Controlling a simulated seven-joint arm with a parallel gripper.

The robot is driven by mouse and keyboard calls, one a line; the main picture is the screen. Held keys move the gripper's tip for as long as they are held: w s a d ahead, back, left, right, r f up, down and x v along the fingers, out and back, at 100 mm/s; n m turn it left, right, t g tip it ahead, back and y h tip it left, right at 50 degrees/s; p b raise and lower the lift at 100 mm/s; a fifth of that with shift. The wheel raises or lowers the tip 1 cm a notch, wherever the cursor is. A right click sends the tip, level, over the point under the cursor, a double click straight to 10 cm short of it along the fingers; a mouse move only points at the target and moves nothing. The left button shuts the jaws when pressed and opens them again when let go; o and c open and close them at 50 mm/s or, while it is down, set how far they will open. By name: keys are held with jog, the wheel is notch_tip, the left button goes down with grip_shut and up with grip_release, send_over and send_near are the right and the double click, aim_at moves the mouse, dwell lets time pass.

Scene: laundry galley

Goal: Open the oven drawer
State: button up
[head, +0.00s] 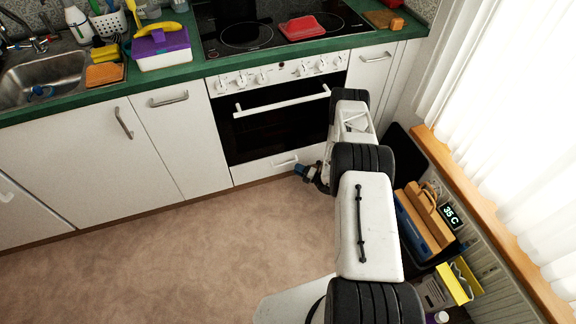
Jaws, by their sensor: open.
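The oven (275,122) stands in the counter run, with a black glass door and a white bar handle across its top. Below the door is the oven drawer (255,171), a low white front with a small metal handle (285,162). The drawer front looks flush with the cabinets beside it. My gripper (299,170) is low in front of the drawer, close to the right end of its handle. It is open. My wrist and arm hide the drawer's right part, and I cannot tell whether the fingers touch the handle.
The brown floor (190,235) in front of the drawer is clear. To the right, near my arm, stand a wooden item (428,215) and a yellow box (459,281) by the window wall. White cabinets (90,150) adjoin the oven at left.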

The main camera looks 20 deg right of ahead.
jog(key=x, duration=0.6)
jog(key=shift+a, duration=0.15)
grip_shut()
